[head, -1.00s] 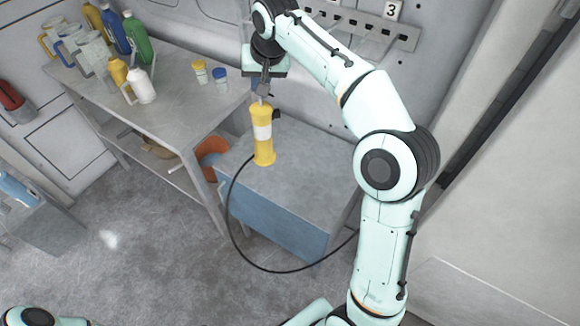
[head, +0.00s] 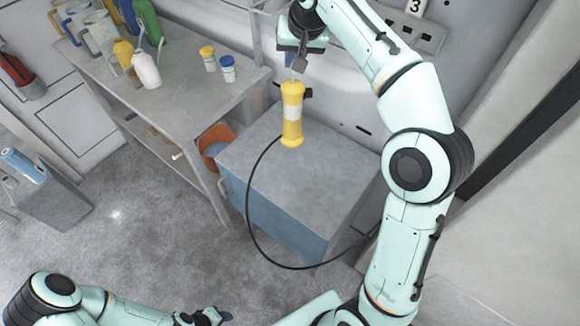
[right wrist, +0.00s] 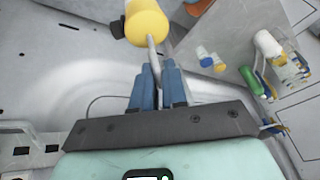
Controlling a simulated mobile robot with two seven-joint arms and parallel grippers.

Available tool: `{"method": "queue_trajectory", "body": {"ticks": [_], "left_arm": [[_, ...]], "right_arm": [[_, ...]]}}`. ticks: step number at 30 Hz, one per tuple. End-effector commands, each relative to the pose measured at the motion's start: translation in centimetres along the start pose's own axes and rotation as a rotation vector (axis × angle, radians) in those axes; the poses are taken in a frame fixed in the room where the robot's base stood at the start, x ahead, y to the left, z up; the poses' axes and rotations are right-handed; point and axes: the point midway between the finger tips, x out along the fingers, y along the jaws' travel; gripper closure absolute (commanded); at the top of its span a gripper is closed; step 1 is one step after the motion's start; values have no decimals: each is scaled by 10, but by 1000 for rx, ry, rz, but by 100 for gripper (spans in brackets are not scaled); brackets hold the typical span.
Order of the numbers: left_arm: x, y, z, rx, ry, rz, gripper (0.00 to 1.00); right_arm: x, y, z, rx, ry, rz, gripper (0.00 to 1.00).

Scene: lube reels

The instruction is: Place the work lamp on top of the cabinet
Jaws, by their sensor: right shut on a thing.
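The yellow work lamp (head: 292,113) with a white band hangs upright in the head view, over the back part of the cabinet's grey top (head: 300,185). I cannot tell whether its lower end touches that top. My right gripper (head: 296,68) is shut on the thin metal hook at the lamp's upper end. In the right wrist view the hook passes between the blue fingers (right wrist: 158,88) and the yellow lamp end (right wrist: 147,22) lies beyond. My left gripper (head: 222,316) is low in the head view, away from the lamp; its jaw opening is unclear.
A black cable (head: 250,225) loops from the lamp past the cabinet's blue front. A workbench (head: 185,110) with bottles, jugs and two small jars stands to the left. An orange bucket (head: 213,140) sits between bench and cabinet. The cabinet's front top area is bare.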

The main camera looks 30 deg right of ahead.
Motion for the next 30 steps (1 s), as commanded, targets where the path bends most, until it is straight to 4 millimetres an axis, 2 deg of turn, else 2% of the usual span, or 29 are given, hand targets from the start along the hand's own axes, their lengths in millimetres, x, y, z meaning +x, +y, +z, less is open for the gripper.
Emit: {"method": "queue_trajectory", "body": {"ticks": [1, 5, 12, 18, 21, 26, 30], "left_arm": [[9, -6, 8, -4, -10, -4, 57], [21, -13, 16, -8, -20, -7, 57], [46, -27, 30, -14, -39, -14, 57], [60, -34, 35, -17, -48, -16, 57], [63, -35, 36, -17, -49, -17, 57], [65, -36, 37, -18, -50, -17, 57], [69, -38, 38, -19, -52, -18, 57]], "right_arm": [[4, 5, 7, -4, 0, 2, 100], [22, 10, 17, -7, -2, 4, 100], [78, 19, 41, -7, -3, 5, 100], [119, 25, 58, -7, 0, 4, 100], [131, 27, 63, -6, 2, 3, 100], [140, 28, 66, -6, 4, 2, 100], [158, 31, 74, -6, 1, 3, 100]]}}
